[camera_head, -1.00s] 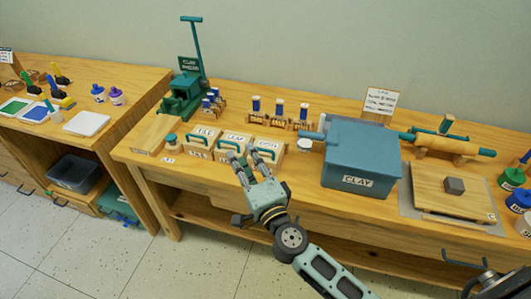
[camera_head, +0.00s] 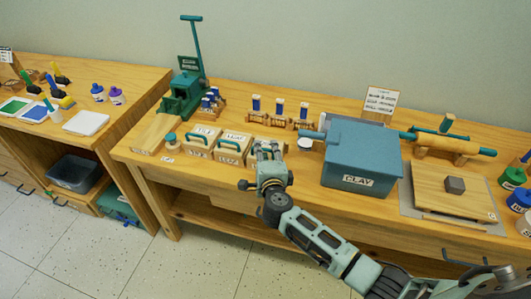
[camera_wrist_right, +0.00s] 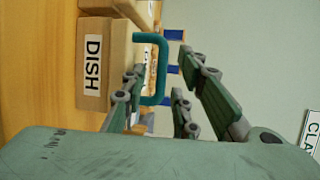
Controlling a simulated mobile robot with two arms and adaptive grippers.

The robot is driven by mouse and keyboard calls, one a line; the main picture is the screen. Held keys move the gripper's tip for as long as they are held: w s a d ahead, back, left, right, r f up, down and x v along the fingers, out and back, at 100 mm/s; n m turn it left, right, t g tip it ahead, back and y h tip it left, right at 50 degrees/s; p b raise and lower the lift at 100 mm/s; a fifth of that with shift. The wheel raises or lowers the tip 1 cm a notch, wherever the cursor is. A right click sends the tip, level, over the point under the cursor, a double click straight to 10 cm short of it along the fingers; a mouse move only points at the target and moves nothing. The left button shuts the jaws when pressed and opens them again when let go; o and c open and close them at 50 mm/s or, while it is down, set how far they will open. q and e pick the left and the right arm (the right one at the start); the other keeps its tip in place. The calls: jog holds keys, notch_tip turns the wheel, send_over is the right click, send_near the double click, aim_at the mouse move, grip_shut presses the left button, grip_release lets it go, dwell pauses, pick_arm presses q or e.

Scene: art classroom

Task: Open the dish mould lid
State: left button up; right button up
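The dish mould (camera_wrist_right: 112,60) is a tan box with a white DISH label, on the left of the right wrist view. Its teal lid handle (camera_wrist_right: 160,72) is a U-shaped bar. In the head view the mould is mostly hidden behind my right gripper (camera_head: 268,148), which is over it at the right end of the mould row. In the right wrist view my right gripper (camera_wrist_right: 170,95) is open, with its green fingers spread to either side of the handle. I cannot tell whether any finger touches it. The lid looks closed. My left gripper is not in view.
Two similar moulds with teal handles, a left one (camera_head: 199,141) and a middle one (camera_head: 234,147), stand left of the dish mould. A blue-grey clay box (camera_head: 360,158) stands to its right. A teal press (camera_head: 184,95) and small labelled tubes are behind.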

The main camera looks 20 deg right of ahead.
jog(key=shift+c, duration=0.2)
grip_shut()
dwell(0.4)
